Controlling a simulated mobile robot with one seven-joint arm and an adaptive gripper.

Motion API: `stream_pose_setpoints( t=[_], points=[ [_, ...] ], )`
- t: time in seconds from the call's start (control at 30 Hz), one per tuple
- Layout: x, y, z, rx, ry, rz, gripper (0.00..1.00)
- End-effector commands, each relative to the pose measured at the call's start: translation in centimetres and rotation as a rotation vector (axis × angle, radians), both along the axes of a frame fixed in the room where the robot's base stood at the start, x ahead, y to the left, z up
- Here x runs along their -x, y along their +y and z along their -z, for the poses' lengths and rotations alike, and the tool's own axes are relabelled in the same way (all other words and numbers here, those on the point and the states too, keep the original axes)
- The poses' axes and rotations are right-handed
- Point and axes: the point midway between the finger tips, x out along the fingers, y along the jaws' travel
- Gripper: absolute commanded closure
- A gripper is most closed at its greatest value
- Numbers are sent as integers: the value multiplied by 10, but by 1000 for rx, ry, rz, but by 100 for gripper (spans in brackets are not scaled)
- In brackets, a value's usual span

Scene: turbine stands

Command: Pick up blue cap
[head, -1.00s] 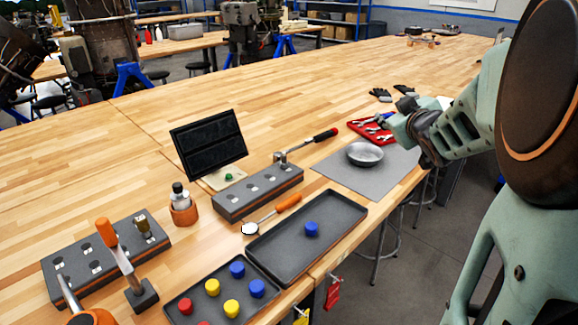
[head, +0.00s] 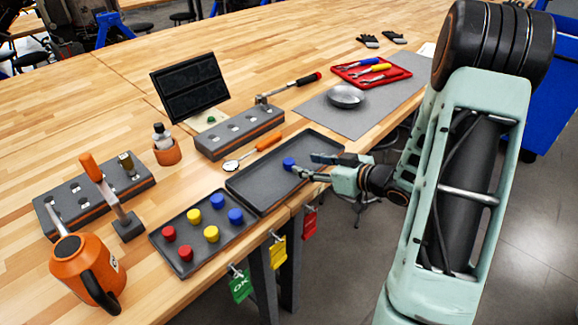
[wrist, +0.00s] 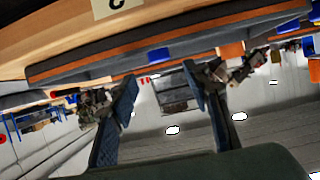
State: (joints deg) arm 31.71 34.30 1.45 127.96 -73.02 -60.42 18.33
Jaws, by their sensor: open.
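A blue cap (head: 289,163) stands in the dark grey tray (head: 262,202) near the table's front edge. Two more blue caps (head: 218,200) (head: 235,215) stand in the nearer tray (head: 187,262) among red and yellow caps. My gripper (head: 309,166) is open and empty, reaching in over the right side of the first tray with its fingertips just right of the lone blue cap. In the wrist view a blue cap (wrist: 158,55) shows just beyond the gap between the open fingers (wrist: 160,74). I cannot tell whether the fingertips straddle it.
Behind the tray lie an orange-handled spoon-like tool (head: 252,150) and a grey block with holes (head: 240,135). A metal bowl (head: 346,96) and a red tool tray (head: 372,72) are at the back right. Tags hang below the table's front edge.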

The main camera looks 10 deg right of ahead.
Motion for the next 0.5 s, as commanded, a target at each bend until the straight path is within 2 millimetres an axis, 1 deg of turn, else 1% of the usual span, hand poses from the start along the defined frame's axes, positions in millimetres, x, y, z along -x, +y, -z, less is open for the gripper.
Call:
stream_pose_setpoints(
  t=[0.03,0.1,0.2,0.37,0.5],
  points=[
    [-7,7,4,0,0,-4,56],
    [-15,12,8,1,-1,-3,56],
    [-24,17,12,3,1,-1,56],
    [-32,23,17,2,0,-1,56],
    [-47,34,26,2,1,-2,56]
  ],
)
